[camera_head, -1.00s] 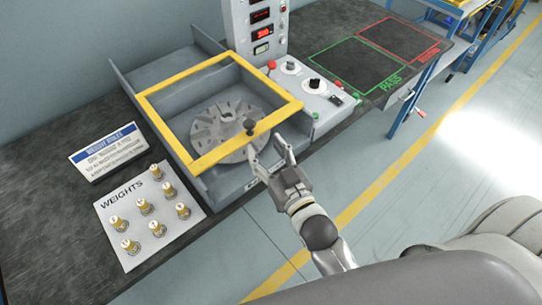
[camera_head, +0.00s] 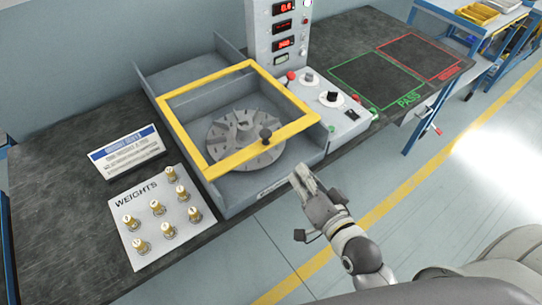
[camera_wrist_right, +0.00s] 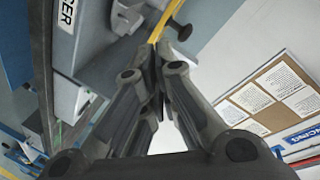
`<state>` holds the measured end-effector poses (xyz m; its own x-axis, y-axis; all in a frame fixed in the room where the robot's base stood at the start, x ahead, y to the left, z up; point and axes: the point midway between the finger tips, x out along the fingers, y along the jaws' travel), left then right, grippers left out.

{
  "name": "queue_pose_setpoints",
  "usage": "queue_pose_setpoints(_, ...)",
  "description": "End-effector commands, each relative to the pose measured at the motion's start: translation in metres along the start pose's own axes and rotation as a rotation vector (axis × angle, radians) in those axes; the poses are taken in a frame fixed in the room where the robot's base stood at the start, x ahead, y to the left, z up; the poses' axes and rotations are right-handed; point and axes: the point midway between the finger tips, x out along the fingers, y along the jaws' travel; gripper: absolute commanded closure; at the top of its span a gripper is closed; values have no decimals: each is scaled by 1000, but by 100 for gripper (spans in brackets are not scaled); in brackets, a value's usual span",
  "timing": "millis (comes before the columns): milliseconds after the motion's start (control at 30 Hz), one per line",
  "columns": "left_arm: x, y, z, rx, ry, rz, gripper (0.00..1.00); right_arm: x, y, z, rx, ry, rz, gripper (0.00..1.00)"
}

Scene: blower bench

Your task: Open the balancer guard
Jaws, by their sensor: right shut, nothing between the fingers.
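The balancer guard (camera_head: 222,73) is a yellow rectangular frame lying over the grey balancer housing (camera_head: 190,72). A slotted grey disc (camera_head: 232,150) shows through it. A dark round knob (camera_head: 266,134) sits on the guard's front bar. My right gripper (camera_head: 297,175) is shut and empty, in front of the housing's front edge and apart from the knob. In the right wrist view, the closed fingertips (camera_wrist_right: 155,58) point toward the yellow bar (camera_wrist_right: 160,22) and the dark knob (camera_wrist_right: 180,29). My left gripper is out of view.
A weights plate (camera_head: 187,238) with several brass weights and a small sign (camera_head: 126,152) stand left of the balancer. A control box (camera_head: 325,97) with knobs and a red button is on its right. Green and red marked areas (camera_head: 378,82) lie beyond. Open floor is in front.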

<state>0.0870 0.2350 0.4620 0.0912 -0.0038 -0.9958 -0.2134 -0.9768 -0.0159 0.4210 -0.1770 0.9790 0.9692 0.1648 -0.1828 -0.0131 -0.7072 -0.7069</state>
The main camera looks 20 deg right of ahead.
Motion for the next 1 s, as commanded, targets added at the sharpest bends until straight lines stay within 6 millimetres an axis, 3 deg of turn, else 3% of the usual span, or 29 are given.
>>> queue_pose_setpoints(100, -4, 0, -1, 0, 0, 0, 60, -15, -1, 1, 318, -89, 16, 100)
queue_pose_setpoints(200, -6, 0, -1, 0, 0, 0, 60, -24, -5, 4, 524, -150, 30, 100)
queue_pose_setpoints(300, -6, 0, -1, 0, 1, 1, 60, -30, -9, 6, 655, -192, 41, 100)
queue_pose_setpoints(467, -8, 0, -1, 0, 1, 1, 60, -30, -11, 8, 727, -214, 48, 100)
queue_pose_setpoints(667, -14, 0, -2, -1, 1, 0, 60, -9, -13, 11, 726, -211, 46, 100)
queue_pose_setpoints(1000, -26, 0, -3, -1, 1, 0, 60, 48, -15, 23, 724, -212, 46, 100)
